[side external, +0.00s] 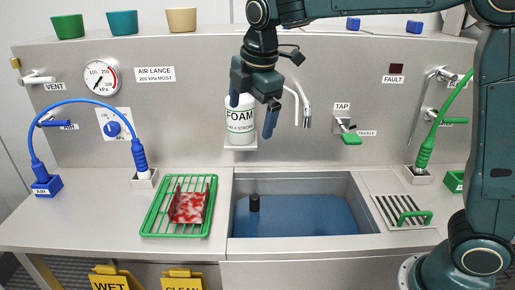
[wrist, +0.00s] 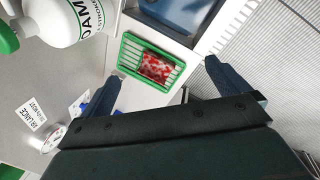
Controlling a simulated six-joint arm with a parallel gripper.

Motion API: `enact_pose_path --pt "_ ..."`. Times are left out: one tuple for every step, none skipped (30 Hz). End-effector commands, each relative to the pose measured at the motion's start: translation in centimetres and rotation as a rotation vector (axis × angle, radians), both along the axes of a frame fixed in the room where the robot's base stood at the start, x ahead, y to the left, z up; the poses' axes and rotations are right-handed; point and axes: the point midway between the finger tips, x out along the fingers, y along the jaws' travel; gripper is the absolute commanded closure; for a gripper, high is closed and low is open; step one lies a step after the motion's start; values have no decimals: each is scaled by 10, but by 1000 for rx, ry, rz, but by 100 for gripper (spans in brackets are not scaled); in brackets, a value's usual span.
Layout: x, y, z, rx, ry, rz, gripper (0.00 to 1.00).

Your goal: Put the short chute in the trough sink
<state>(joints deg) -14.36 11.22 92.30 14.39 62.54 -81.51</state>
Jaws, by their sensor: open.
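The short chute (side external: 188,206) is a small channel-shaped piece, stained red and white. It lies on a green wire rack (side external: 150,222) on the counter, left of the sink. It also shows in the wrist view (wrist: 156,68), between and beyond my fingers. The trough sink (side external: 372,212) is a rectangular steel basin with blue water and a dark upright plug or pipe in it; part of it shows at the top of the wrist view. My gripper (side external: 252,115) is open and empty, high above the counter, in front of the foam bottle and well above the chute.
The white foam bottle (side external: 240,124) stands on a small wall shelf close to my gripper. A blue air hose (side external: 85,101) arches at the left. A tap (side external: 345,127) is on the back wall. A slotted drain plate (side external: 385,212) with a green handle lies right of the sink.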

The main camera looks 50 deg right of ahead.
Motion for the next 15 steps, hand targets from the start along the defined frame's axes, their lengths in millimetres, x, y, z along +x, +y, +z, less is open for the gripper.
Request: enact_pose_path --pt "-13 -8 7 18 -16 -57 0" --pt "-20 -12 10 30 -23 -94 0" --pt "-30 -17 13 46 -35 -142 0" --pt "-37 -21 15 58 -42 -179 0" --pt "-44 -24 17 71 -51 -216 0" --pt "-54 -29 19 88 -61 -264 0" --pt "-62 -32 21 100 -69 -300 0" --pt "-69 -35 22 114 -76 -336 0" --pt "-79 -39 23 132 -86 -383 0" --pt "-87 -42 24 145 -95 -421 0" --pt "-95 -45 25 160 -102 -457 0" --pt "-105 -48 25 179 -111 -503 0" --pt "-113 -51 25 193 -118 -539 0" --pt "-120 -53 24 206 -124 -576 0" --pt "-130 -56 24 227 -134 -622 0"
